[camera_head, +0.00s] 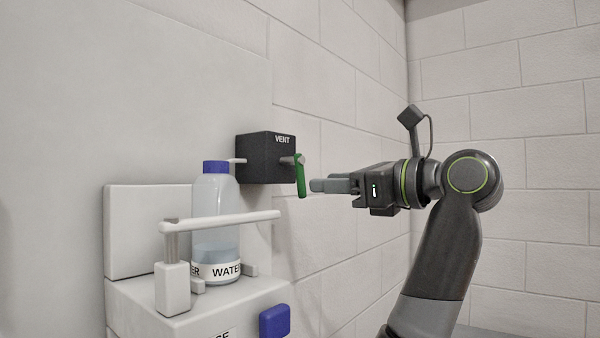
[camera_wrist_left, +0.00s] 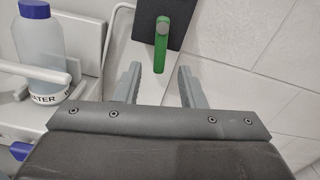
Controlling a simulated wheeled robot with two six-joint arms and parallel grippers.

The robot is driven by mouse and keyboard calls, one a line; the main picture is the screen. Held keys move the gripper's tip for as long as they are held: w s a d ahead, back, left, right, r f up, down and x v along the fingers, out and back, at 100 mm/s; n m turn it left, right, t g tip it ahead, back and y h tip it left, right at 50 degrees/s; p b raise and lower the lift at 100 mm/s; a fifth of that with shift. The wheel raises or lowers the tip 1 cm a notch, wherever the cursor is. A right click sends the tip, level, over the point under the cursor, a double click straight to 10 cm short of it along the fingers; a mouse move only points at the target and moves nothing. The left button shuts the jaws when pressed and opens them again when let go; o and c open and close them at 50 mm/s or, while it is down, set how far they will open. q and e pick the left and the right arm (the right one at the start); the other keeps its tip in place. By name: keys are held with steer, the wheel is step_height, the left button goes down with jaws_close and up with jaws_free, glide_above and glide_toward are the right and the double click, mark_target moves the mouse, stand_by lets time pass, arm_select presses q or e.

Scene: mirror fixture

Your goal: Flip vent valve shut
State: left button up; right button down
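The vent valve is a black box (camera_head: 266,158) marked VENT on the wall. Its green lever (camera_head: 301,178) hangs down from a grey stem on the box's right side. In the left wrist view the green lever (camera_wrist_left: 160,45) lies ahead of the fingers, its lower end in line with the gap between them. My left gripper (camera_head: 318,186) is open and empty, its fingertips just right of the lever with a small gap. In the wrist view the left gripper (camera_wrist_left: 159,70) has its two fingers wide apart. My right gripper is not in view.
A water bottle (camera_head: 217,210) with a blue cap stands on a white fixture (camera_head: 150,235) behind a white bar (camera_head: 222,221), left of and below the valve. A blue button (camera_head: 274,320) is on the fixture's front. The space right of the lever, around my arm, is clear.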

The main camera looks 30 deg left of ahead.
mark_target(304, 182)
arm_select(q)
steer(key=a+p, duration=0.1)
steer(key=a, duration=0.2)
steer(key=a+p, duration=0.1)
steer(key=a, duration=0.2)
steer(key=shift+w+r, duration=0.15)
steer(key=shift+w, duration=0.05)
steer(key=shift+a, duration=0.55)
steer(key=shift+d, duration=0.1)
steer(key=shift+c, duration=0.8)
jaws_close()
